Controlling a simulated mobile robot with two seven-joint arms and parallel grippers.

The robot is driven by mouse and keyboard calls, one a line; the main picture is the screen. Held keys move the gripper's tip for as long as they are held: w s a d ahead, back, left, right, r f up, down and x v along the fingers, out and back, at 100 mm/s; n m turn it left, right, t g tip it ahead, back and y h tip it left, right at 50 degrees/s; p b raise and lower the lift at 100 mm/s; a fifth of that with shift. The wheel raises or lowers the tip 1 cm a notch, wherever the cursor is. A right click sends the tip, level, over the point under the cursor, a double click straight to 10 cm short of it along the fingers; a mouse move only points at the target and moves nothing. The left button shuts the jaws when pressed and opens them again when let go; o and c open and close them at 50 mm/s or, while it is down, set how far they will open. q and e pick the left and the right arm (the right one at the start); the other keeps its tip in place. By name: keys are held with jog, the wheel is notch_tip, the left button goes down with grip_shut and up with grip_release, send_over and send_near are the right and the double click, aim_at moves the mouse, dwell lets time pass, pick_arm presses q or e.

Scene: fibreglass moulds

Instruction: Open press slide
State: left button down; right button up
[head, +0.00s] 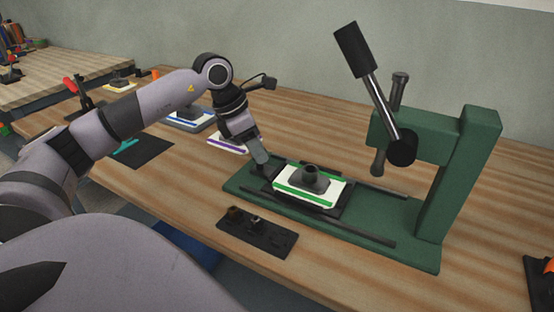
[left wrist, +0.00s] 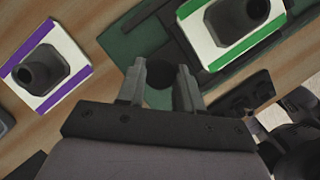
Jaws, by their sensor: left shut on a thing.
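The green press (head: 470,165) stands on the wooden bench. Its dark slide (head: 327,212) sits on rails on the base, toward the end away from the upright, and carries a white mould with green stripes (head: 290,201). My left gripper (head: 263,170) is at the slide's left end. In the left wrist view the fingers (left wrist: 160,85) are shut on a dark round knob (left wrist: 160,98); the green-striped mould (left wrist: 225,48) shows beyond. The knob's join to the slide is hidden. My right gripper is in neither view.
The press lever (head: 378,95) stands raised, tilted left. A black fixture plate (head: 257,235) lies in front of the base. A purple-striped mould (head: 226,145) lies behind my left gripper, and it shows in the left wrist view (left wrist: 45,72). Bench right of the press is mostly clear.

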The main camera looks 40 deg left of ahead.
pick_arm(q)
jog(key=shift+a, duration=0.3)
jog(key=c, duration=0.8)
grip_release()
jog(key=shift+o, duration=0.2)
jog(key=v, duration=0.7)
